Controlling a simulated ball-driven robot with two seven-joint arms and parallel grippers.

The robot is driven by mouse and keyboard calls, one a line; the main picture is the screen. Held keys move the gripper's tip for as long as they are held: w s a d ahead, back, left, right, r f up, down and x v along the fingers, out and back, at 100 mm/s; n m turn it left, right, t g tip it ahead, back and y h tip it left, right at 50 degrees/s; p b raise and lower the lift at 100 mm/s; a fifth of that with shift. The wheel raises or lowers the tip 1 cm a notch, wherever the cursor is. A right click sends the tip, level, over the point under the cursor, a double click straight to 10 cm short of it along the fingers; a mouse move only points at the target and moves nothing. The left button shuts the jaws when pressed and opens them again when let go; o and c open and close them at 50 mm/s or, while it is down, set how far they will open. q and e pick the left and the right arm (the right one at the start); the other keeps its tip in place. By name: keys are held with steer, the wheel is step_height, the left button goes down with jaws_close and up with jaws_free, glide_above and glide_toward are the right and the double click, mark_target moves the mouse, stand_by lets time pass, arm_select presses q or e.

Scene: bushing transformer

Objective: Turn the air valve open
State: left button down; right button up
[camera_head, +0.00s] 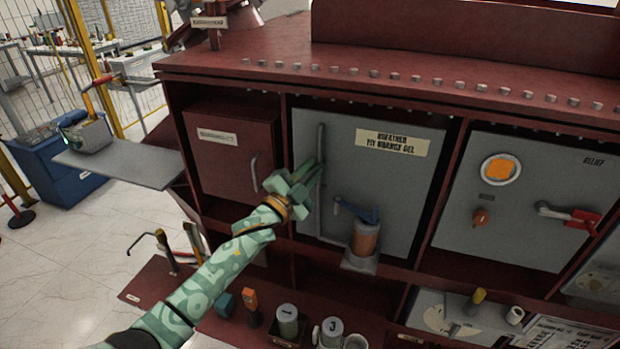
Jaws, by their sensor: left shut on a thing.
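My left gripper (308,182) reaches in from the lower left and is shut on the long grey vertical handle (321,140) at the left edge of the grey breather panel (395,185). The fingers hide the handle's middle. Right of the gripper, a blue lever (358,211) sits above an orange-brown canister (364,238) on the same panel. Another lever, with a red grip (582,218), lies about level on the relief panel (525,200) at the right. No readable label shows which part is the air valve. My right gripper is not in view.
A closed dark red door (232,160) is left of the gripper. Numbered grey canisters (287,318) and an orange-handled tool (251,302) stand on the lower shelf. A grey plate (125,166) juts out at the left. Open floor (60,260) lies at the lower left.

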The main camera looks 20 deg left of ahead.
arm_select(q)
steer(key=n, duration=0.1)
steer(key=n+t+y+b, duration=0.1)
steer(key=n, duration=0.1)
steer(key=shift+d+f+n, duration=0.1)
steer(key=shift+f+n, duration=0.1)
steer(key=shift+n, duration=0.1)
steer(key=n+t+y, duration=0.1)
steer(key=n, duration=0.2)
steer(key=shift+n+b, duration=0.3)
steer(key=shift+n, duration=0.1)
steer(key=n+y, duration=0.2)
steer(key=n, duration=0.1)
steer(key=n+t+y, duration=0.1)
steer(key=n, duration=0.3)
steer(key=shift+d+y, duration=0.2)
steer(key=shift+y, duration=0.2)
steer(key=shift+n, duration=0.4)
steer(key=c, duration=1.6)
jaws_free()
